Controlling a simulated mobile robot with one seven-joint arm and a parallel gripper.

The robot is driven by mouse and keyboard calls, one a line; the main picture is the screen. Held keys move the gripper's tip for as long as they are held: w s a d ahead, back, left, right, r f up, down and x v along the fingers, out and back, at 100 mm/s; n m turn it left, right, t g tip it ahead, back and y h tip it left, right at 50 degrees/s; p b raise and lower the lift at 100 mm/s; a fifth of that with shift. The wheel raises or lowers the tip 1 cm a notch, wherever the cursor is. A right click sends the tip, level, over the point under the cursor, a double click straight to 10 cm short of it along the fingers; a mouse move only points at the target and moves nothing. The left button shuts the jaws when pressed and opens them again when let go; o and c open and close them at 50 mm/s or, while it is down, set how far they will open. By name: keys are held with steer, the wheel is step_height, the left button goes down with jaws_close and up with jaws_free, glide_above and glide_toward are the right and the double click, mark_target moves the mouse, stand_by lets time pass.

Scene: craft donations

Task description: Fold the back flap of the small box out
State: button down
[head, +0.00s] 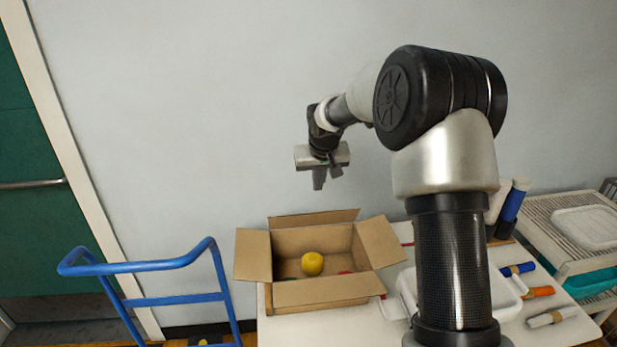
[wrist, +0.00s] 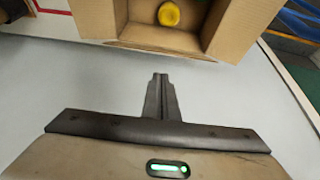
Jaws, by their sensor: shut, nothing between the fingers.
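The small box (head: 290,240) is an open brown cardboard box on the white table. A yellow ball (head: 312,264) and a red item (head: 346,273) lie inside. Its back flap (head: 316,217) shows as a narrow strip rising along the rear edge. The left flap (head: 253,255) and right flap (head: 381,242) spread outward. My gripper (head: 320,184) is shut and empty, above and behind the box's rear edge, apart from it. In the wrist view my gripper's fingertips (wrist: 159,77) point toward the box's edge (wrist: 160,49), with a visible gap; the yellow ball (wrist: 169,14) also shows.
A blue-handled trolley (head: 150,268) stands left of the table (head: 415,262). A pale wall (head: 200,120) rises behind the box. A white tray (head: 508,297) and several tubes or markers (head: 538,292) lie to the right. A slatted rack (head: 560,240) stands farther right.

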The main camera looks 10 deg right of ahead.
steer(key=w+x, duration=0.1)
steer(key=x, duration=0.2)
steer(key=b, duration=0.8)
glide_toward(314, 217)
step_height(314, 217, down, 6)
steer(key=shift+d, duration=0.1)
steer(key=shift+w, duration=0.15)
steer(key=shift+w+p, duration=0.35)
steer(key=shift+w, duration=0.35)
steer(key=shift+w, duration=0.8)
steer(key=shift+w+p, duration=0.1)
steer(key=shift+p, duration=0.2)
